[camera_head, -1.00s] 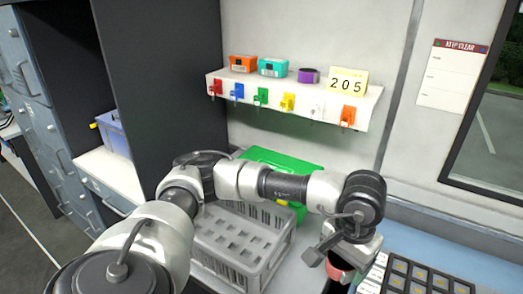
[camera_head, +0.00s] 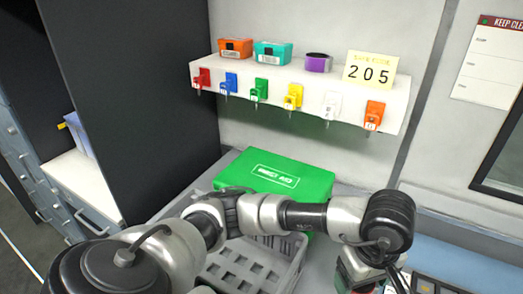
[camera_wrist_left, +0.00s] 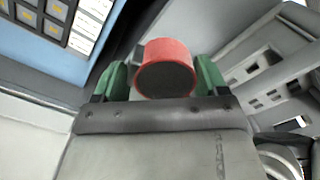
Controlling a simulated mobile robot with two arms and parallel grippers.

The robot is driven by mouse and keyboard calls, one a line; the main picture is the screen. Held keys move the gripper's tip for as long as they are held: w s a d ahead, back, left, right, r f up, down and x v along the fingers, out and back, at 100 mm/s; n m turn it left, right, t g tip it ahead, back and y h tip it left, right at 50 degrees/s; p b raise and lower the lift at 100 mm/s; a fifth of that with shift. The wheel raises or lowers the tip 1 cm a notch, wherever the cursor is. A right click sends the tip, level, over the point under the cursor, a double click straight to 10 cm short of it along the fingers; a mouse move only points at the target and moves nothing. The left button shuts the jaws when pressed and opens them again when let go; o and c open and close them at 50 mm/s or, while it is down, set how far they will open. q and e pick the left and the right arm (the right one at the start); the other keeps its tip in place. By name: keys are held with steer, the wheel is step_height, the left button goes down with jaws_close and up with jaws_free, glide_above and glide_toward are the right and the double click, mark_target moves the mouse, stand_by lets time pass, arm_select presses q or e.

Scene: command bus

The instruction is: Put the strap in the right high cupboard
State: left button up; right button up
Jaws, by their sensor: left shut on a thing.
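A red round thing with a dark flat face (camera_wrist_left: 165,72), which looks like a rolled strap, sits between the green fingers of my left gripper (camera_wrist_left: 164,84) in the left wrist view. The fingers are shut on its sides. In the head view my left gripper (camera_head: 360,274) is low, right of the grey crate, and mostly hidden under its own wrist; the roll is hardly visible there. A similar purple roll (camera_head: 318,63) stands on the wall shelf. The right high cupboard cannot be made out in these views. My right gripper is not in view.
A white wall shelf (camera_head: 225,85) holds orange and teal boxes, a yellow 205 sign (camera_head: 370,71) and coloured key hooks. Below are a green first aid box (camera_head: 274,177) and a grey crate (camera_head: 240,270). A dark cabinet panel (camera_head: 150,90) stands at left, a window at right.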

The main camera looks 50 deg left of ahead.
arm_select(q)
steer(key=w+a+f, duration=0.2)
steer(key=a+f, duration=0.1)
steer(key=p, duration=0.2)
glide_above(326, 267)
steer(key=f, duration=0.3)
steer(key=shift+s+d+f, duration=0.2)
steer(key=shift+d, duration=0.15)
steer(key=shift+w+a+f, duration=0.1)
steer(key=shift+a+f, duration=0.1)
steer(key=shift+f, duration=0.2)
step_height(326, 267, down, 3)
steer(key=shift+f+p, duration=0.15)
steer(key=shift+p, duration=0.65)
steer(key=shift+f, duration=0.2)
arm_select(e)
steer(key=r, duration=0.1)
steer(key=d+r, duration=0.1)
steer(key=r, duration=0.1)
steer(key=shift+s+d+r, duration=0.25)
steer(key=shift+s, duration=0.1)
arm_select(q)
steer(key=shift+w+f, duration=0.1)
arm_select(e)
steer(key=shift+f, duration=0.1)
